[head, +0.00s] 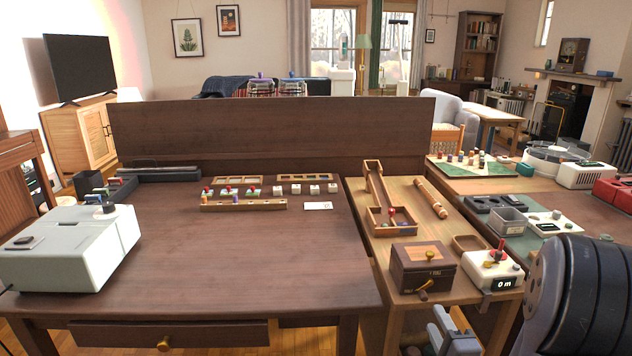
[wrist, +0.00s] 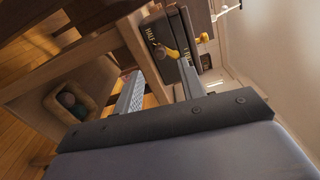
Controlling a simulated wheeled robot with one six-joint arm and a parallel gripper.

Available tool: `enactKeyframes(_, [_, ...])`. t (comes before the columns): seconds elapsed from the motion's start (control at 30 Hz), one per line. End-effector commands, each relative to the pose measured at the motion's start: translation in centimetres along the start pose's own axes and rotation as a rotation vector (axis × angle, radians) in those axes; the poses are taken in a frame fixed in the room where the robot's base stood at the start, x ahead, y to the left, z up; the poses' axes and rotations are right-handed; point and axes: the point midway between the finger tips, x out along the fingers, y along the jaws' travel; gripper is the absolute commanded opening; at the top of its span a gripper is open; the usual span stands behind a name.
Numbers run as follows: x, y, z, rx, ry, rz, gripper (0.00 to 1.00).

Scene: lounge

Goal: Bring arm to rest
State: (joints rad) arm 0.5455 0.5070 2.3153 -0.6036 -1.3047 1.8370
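My gripper (head: 447,332) is low at the bottom of the head view, in front of the near edge of the side table and below the dark wooden box. In the wrist view its two fingers (wrist: 160,80) stand apart with nothing seen between them. The wooden box (head: 423,267) with a brass crank on its front sits on the side table. It also shows beyond the fingertips in the wrist view (wrist: 170,38). Part of my arm fills the right side of the head view.
The side table (head: 395,278) holds a ball ramp (head: 376,184), a tray and a white joystick device (head: 492,270). The large dark table (head: 235,262) has a grey machine (head: 70,250) at left and a clear front half. Another bench at right carries several devices.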

Motion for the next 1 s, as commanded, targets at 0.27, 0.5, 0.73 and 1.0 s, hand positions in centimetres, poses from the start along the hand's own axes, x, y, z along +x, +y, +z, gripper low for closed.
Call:
enactKeyframes(0.27, [4.5,0.0,0.1,0.0,-0.003,-0.001,0.39])
enactKeyframes(0.5, [5.3,0.0,0.0,-0.015,0.0,-0.001,0.39])
enactKeyframes(0.73, [5.3,0.0,0.0,-0.018,0.0,-0.001,0.39])
enactKeyframes(1.0, [4.0,0.0,-0.1,0.002,0.002,0.001,0.39])
